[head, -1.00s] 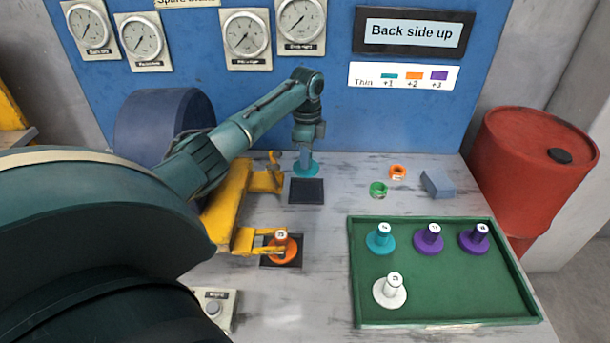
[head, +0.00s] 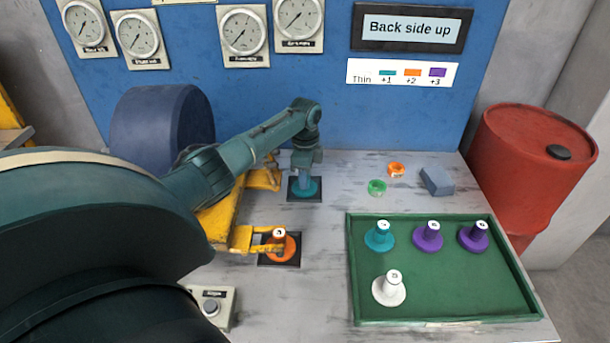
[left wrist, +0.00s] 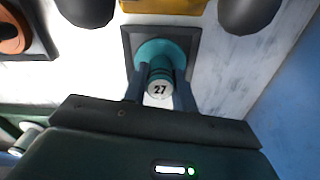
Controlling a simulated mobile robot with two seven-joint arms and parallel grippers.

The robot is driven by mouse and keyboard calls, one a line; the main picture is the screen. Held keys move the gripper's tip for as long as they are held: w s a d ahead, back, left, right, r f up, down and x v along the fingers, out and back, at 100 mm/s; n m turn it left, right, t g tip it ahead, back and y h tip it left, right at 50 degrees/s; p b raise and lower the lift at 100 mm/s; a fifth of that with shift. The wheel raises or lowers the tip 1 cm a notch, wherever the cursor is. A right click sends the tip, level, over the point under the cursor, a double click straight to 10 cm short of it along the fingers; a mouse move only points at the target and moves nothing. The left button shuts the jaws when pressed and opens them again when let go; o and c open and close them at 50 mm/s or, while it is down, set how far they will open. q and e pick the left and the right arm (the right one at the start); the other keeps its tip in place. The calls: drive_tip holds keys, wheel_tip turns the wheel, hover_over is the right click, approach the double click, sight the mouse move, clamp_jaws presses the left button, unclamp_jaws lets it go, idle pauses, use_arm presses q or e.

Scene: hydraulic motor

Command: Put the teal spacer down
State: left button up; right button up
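The teal spacer (head: 303,189) is at the back black pad (head: 293,200). In the left wrist view its round teal flange (left wrist: 150,50) lies within the outline of the dark pad (left wrist: 131,37), and its pale top reads 27. My left gripper (head: 305,170) points down over it. In the left wrist view the left gripper's fingers (left wrist: 159,92) are on both sides of the stem, closed on it. The spacer looks upright. I cannot tell for sure whether it touches the pad. My right gripper is not in view.
A yellow clamp frame (head: 222,222) stands left of the pads. An orange spacer (head: 288,254) sits on the front pad. The green tray (head: 450,285) holds one teal, two purple and one white spacer. A green ring (head: 377,187), an orange ring (head: 396,170) and a grey-blue block (head: 437,181) lie behind it.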

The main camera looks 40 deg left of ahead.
use_arm(q)
drive_tip(key=o, duration=0.4)
wheel_tip(320, 180, up, 12)
drive_tip(key=p, duration=0.1)
drive_tip(key=shift+r, duration=0.15)
idle(0.7)
